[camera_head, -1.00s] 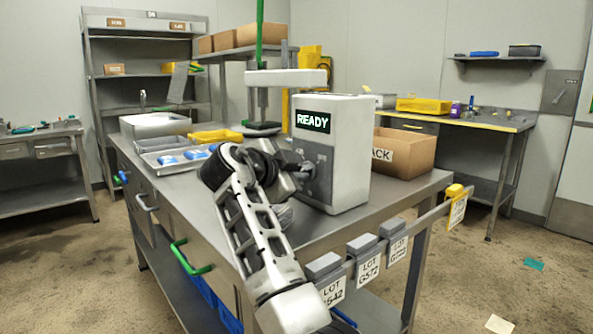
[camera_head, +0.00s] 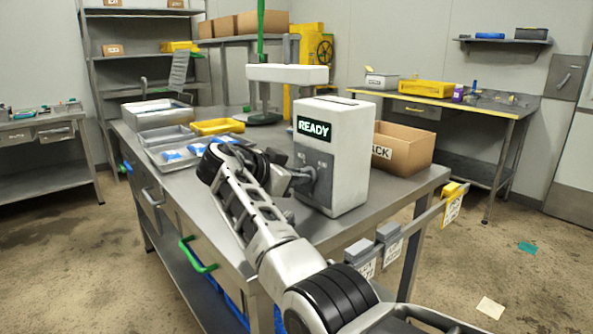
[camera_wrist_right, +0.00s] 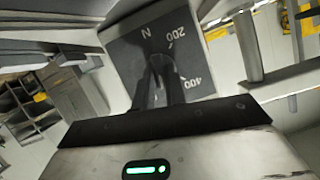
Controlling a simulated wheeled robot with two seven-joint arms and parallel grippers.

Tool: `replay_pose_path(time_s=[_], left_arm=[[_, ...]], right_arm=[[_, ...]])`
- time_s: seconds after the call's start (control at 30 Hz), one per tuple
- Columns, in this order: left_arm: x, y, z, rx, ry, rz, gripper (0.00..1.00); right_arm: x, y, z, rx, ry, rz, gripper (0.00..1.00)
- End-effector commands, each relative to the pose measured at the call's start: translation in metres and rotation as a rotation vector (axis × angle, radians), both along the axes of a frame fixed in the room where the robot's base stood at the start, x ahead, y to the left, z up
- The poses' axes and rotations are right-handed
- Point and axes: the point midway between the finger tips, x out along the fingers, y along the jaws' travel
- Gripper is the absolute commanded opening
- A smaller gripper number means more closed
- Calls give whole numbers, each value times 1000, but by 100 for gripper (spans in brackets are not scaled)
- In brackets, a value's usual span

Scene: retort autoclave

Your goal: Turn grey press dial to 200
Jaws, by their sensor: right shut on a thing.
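The white press (camera_head: 345,160) stands on the steel table, its display reading READY. Its grey dial (camera_head: 322,178) is low on the front face and partly hidden by my right gripper (camera_head: 303,180). In the right wrist view, the dial's dark knob (camera_wrist_right: 160,78) sits on a dark plate (camera_wrist_right: 190,75) marked N, 200 and 400. My right gripper is shut on the knob. Its fingers are hard to tell from the knob, and I cannot tell which mark the knob points to. My left gripper is not in view.
A cardboard box (camera_head: 403,150) stands right of the press. Metal trays (camera_head: 167,140) with blue packs and a yellow tray (camera_head: 217,127) lie to the left. Lot tags hang along the table's front rail (camera_head: 425,215), near my right arm.

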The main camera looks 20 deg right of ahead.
Motion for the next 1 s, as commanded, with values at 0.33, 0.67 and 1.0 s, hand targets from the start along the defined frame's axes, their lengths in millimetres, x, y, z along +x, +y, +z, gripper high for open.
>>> replay_pose_path(time_s=[0.33,0.67,1.0], left_arm=[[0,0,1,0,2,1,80],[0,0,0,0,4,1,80],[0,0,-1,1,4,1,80]], right_arm=[[0,0,-1,-8,23,-1,0],[0,0,0,-7,21,-1,35],[-3,9,4,-7,18,3,35]])
